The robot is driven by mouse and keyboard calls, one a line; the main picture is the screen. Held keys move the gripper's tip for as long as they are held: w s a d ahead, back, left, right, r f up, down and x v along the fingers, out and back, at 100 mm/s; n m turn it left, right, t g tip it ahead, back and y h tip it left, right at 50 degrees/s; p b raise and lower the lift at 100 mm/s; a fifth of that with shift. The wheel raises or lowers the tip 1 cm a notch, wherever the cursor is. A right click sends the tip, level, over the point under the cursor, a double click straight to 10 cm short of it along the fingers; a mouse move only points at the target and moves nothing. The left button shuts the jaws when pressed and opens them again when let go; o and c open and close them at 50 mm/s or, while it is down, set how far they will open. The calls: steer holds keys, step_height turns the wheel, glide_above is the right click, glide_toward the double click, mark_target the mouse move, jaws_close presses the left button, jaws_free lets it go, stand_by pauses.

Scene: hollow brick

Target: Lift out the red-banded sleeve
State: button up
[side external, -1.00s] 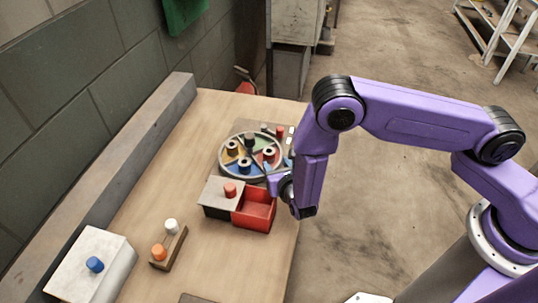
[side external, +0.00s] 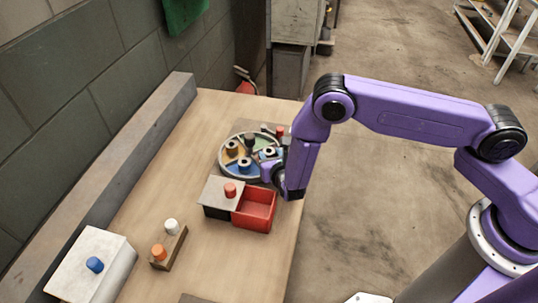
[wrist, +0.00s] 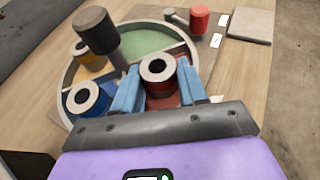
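The red-banded sleeve (wrist: 158,72) stands upright in a red section of the round divided tray (wrist: 68,73). Its grey ring top with a hole faces the wrist camera, and its red body shows below. My gripper (wrist: 160,84) has its two light blue fingers on either side of the sleeve. The fingers look open, with the sleeve between them; firm contact cannot be made out. In the side view the sleeve top (side external: 269,152) shows just beyond my gripper (side external: 267,167). A blue-banded sleeve (wrist: 87,98) stands close to the left finger.
A tall dark knob (wrist: 96,31) rises near the tray's middle, left of my fingers. A yellow-section sleeve (side external: 232,147) stands in the tray.

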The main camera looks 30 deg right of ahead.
steer(key=c, duration=0.5)
steer(key=shift+r, duration=0.1)
